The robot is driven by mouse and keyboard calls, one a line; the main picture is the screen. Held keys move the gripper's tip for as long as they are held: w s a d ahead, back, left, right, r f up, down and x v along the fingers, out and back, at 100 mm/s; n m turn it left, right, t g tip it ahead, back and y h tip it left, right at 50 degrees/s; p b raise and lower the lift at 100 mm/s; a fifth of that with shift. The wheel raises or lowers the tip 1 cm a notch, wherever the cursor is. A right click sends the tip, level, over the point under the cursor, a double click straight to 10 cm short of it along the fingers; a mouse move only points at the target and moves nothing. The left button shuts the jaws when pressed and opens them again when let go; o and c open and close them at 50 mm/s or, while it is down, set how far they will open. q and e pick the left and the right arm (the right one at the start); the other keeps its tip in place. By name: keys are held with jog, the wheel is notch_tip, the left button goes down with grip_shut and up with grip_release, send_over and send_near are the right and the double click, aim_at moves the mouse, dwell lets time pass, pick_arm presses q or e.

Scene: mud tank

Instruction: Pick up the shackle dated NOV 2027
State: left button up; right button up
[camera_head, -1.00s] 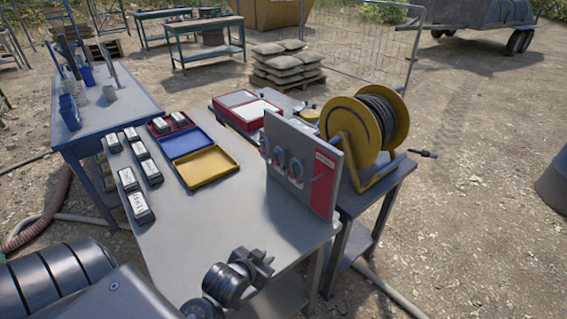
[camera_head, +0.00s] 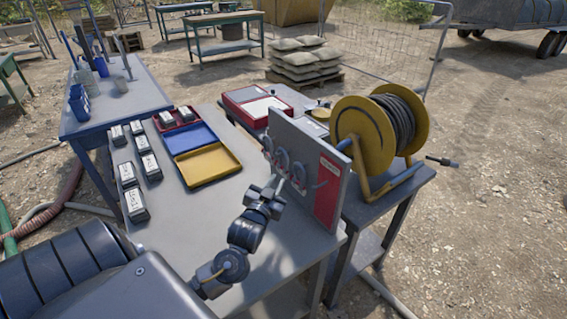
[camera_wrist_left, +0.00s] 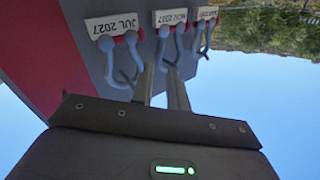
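An upright grey panel (camera_head: 290,135) holds a row of hanging shackles. The shackle tagged NOV 2027 (camera_wrist_left: 180,42) is the middle one in the left wrist view, which is upside down; it also shows in the head view (camera_head: 282,160). The shackle tagged JUL 2027 (camera_wrist_left: 121,58) hangs beside it, on the red-label side. A third tagged shackle (camera_wrist_left: 204,38) hangs on the other side; its tag is hard to read. My left gripper (camera_wrist_left: 161,70) is open, with its fingertips at the lower end of the NOV 2027 shackle. I cannot tell whether they touch.
The panel stands at the right edge of the grey table (camera_head: 200,225). Red, blue (camera_head: 189,138) and yellow trays (camera_head: 208,165) and several labelled blocks (camera_head: 135,205) lie to the left. A yellow hose reel (camera_head: 362,135) stands behind the panel. The table's front middle is clear.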

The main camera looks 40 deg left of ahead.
aim_at(286, 164)
pick_arm(q)
jog(key=x, duration=0.2)
jog(key=p+x, duration=0.1)
jog(key=x, duration=0.1)
jog(key=p+x, duration=0.1)
jog(key=x, duration=0.1)
jog(key=shift+w+a+r, duration=0.1)
jog(key=shift+w+r, duration=0.15)
jog(key=shift+w, duration=0.05)
jog(key=shift+w+a+f, duration=0.1)
jog(key=shift+w+a, duration=0.05)
jog(key=shift+w, duration=0.3)
grip_shut()
